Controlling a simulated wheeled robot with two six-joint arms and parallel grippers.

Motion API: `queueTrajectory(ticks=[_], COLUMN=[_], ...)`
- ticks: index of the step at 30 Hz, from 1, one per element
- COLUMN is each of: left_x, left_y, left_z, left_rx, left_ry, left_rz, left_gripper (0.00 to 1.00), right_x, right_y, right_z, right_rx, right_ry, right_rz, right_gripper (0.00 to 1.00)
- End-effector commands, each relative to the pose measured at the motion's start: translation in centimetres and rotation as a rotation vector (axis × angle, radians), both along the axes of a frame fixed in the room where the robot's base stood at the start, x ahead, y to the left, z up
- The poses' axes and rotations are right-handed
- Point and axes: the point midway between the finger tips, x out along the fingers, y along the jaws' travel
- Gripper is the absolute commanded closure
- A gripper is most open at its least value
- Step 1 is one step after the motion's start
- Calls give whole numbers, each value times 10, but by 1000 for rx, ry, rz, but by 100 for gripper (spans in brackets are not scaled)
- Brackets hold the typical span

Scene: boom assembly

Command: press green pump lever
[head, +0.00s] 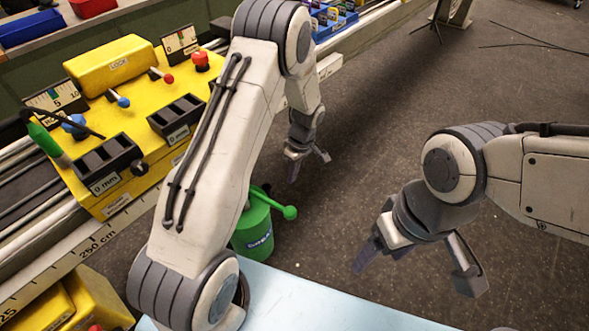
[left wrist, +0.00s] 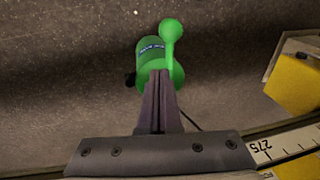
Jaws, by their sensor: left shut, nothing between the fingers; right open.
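The green pump (head: 253,236) stands on the floor beside the yellow console, partly hidden behind my left arm in the head view. Its green lever (head: 289,212) sticks out to the right and ends in a round knob. In the left wrist view the pump (left wrist: 150,50) and lever (left wrist: 171,33) lie just beyond the fingertips. My left gripper (head: 293,177) is shut and empty, just above the lever knob in the head view; its fingers (left wrist: 158,78) are together. A gap to the lever shows in the head view. My right gripper (head: 415,272) is open and empty, to the right.
A yellow console (head: 130,140) with small levers, gauges and "0 mm" counters stands at left on a rail with a scale (head: 95,243). A pale blue surface (head: 310,300) is at the bottom. Dark floor (head: 450,90) is clear around the pump's right side.

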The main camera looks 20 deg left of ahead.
Motion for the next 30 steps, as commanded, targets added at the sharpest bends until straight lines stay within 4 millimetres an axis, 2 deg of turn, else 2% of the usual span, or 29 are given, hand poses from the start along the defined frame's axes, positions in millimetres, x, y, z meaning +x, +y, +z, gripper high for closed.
queueTrajectory(ticks=[1, 6, 12, 18, 30], left_x=[-3, -7, -22, -28, -29], left_y=[2, 7, 0, -3, -4], left_z=[-12, -47, -69, -79, -82], left_rx=[0, 0, 0, 0, 0], left_ry=[6, 4, 2, 0, 0], left_rz=[1, 0, -1, 1, 0], left_gripper=[100, 100, 100, 100, 100], right_x=[0, 0, 0, 0, 0], right_y=[0, 0, 0, 0, 0], right_z=[3, 7, 13, 15, 12], right_rx=[0, 0, 0, 0, 0], right_ry=[0, 0, 0, 0, 0], right_rz=[0, 0, 0, 0, 0], right_gripper=[26, 26, 26, 26, 26])
